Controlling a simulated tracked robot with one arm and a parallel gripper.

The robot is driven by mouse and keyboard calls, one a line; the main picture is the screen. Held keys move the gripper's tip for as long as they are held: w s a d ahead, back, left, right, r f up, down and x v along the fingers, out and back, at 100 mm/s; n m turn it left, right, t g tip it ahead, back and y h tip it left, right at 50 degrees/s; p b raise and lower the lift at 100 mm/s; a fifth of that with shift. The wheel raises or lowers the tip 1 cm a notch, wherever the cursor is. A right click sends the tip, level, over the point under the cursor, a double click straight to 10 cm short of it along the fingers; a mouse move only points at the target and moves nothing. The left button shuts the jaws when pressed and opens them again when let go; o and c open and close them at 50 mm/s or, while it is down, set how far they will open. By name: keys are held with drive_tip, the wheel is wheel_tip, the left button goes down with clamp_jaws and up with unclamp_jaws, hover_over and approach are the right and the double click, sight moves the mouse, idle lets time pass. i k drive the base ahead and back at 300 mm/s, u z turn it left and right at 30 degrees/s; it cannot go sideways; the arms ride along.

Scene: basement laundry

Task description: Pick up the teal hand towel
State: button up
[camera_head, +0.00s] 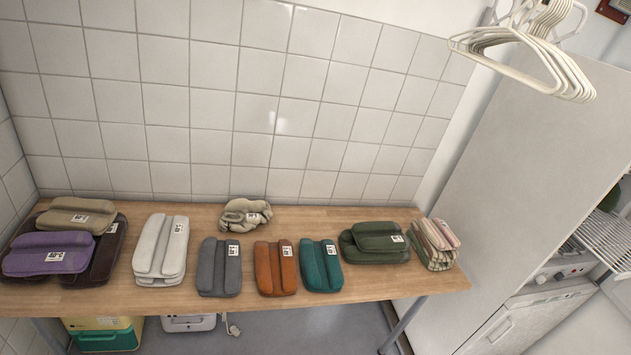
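The teal hand towel (321,266) lies folded on the wooden table (180,300), near its front edge, with a small white tag on its upper right. A folded orange towel (275,269) lies just to its left with a narrow gap. A dark green folded stack (375,243) lies to its right, slightly farther back. My gripper is not in view.
Grey (219,268), white (161,250) and purple (46,254) folded towels lie to the left. A crumpled beige cloth (245,214) lies behind. Striped cloths (434,244) sit at the right end. White hangers (530,45) hang at upper right. A tiled wall backs the table.

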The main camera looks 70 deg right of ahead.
sight(321, 269)
drive_tip(key=z, duration=0.5)
drive_tip(key=i, duration=0.85)
drive_tip(key=z, duration=0.7)
drive_tip(key=k, duration=0.7)
drive_tip(key=z, duration=0.2)
drive_tip(key=i, duration=0.7)
drive_tip(key=u, duration=0.1)
